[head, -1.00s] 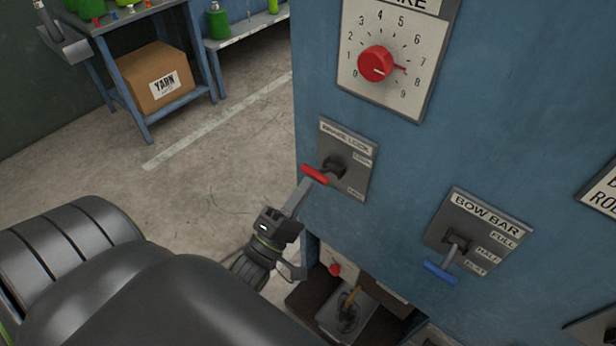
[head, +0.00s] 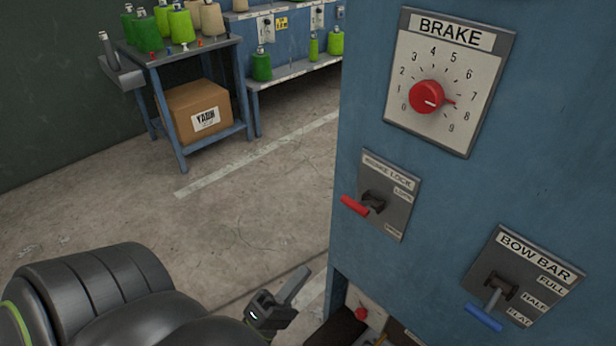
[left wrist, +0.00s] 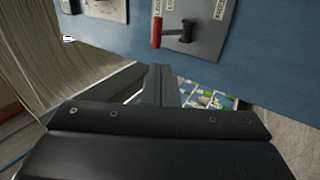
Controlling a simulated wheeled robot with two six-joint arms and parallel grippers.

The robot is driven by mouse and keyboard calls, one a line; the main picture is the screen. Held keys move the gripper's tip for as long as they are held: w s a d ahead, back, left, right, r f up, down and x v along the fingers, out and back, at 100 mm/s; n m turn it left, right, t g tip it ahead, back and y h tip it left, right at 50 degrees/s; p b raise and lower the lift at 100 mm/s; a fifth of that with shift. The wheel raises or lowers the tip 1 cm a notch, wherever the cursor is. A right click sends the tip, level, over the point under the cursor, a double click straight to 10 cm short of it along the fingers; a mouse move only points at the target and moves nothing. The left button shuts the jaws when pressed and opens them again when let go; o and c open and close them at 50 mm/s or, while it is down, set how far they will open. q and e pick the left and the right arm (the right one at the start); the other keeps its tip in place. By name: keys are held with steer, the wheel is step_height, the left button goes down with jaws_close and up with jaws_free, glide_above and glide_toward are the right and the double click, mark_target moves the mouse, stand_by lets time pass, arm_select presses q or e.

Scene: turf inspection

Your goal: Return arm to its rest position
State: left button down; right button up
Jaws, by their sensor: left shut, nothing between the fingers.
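My left gripper (head: 292,294) is low in the middle of the head view, left of the blue machine panel and apart from it. It is shut and empty; its fingers also show in the left wrist view (left wrist: 158,80). The red-handled brake lock lever (head: 356,205) is on its grey plate above and to the right of the gripper. The lever also shows at the top of the left wrist view (left wrist: 170,30), clear of the fingers. My right gripper is not in either view.
The blue panel (head: 440,190) bears a red brake dial (head: 427,97) and a blue bow bar lever (head: 484,316). A table (head: 185,155) with yarn cones stands at the back left, with a cardboard yarn box (head: 198,112) on its lower shelf. The floor between is clear.

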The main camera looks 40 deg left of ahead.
arm_select(q)
steer(key=shift+s, duration=0.1)
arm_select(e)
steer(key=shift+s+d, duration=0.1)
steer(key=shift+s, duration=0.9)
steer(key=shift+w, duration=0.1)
